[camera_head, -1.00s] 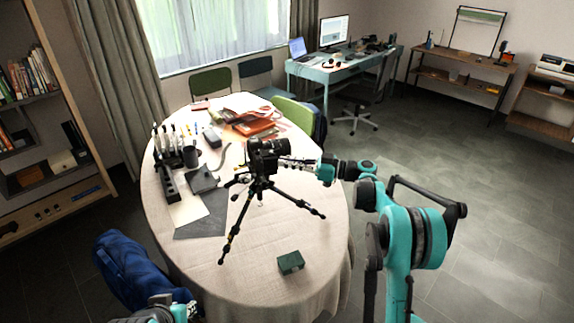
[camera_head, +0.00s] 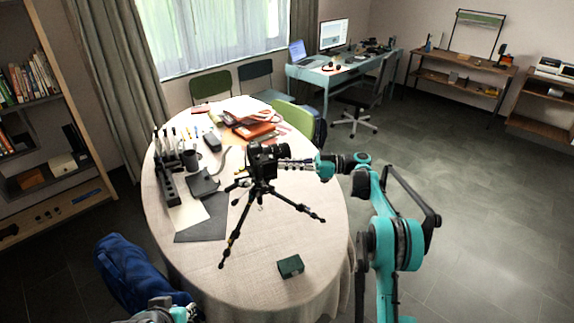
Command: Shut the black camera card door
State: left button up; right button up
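A black camera (camera_head: 264,157) sits on a black tripod (camera_head: 259,200) that stands with its legs spread on the oval table. The card door is too small to make out on the dark body. My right gripper (camera_head: 287,164) reaches in from the right, its fingers at the camera's right side. I cannot tell whether it touches the camera or whether its fingers are open. My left gripper (camera_head: 178,312) is low at the bottom edge, left of the table's front, and partly cut off. Its fingers do not show clearly.
The oval table (camera_head: 215,275) has a pale cloth. A dark green box (camera_head: 290,266) lies near its front. A black pen rack (camera_head: 168,180), a dark cup (camera_head: 190,158) and orange pouches (camera_head: 255,130) fill the left and back. A blue bag (camera_head: 135,275) is at the left.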

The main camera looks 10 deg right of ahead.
jog(key=o, duration=0.4)
jog(key=shift+a, duration=0.1)
jog(key=d, duration=0.4)
jog(key=s+d, duration=0.1)
jog(key=d, duration=0.7)
jog(key=shift+s+f, duration=0.1)
jog(key=shift+s, duration=0.3)
jog(key=shift+a, duration=0.1)
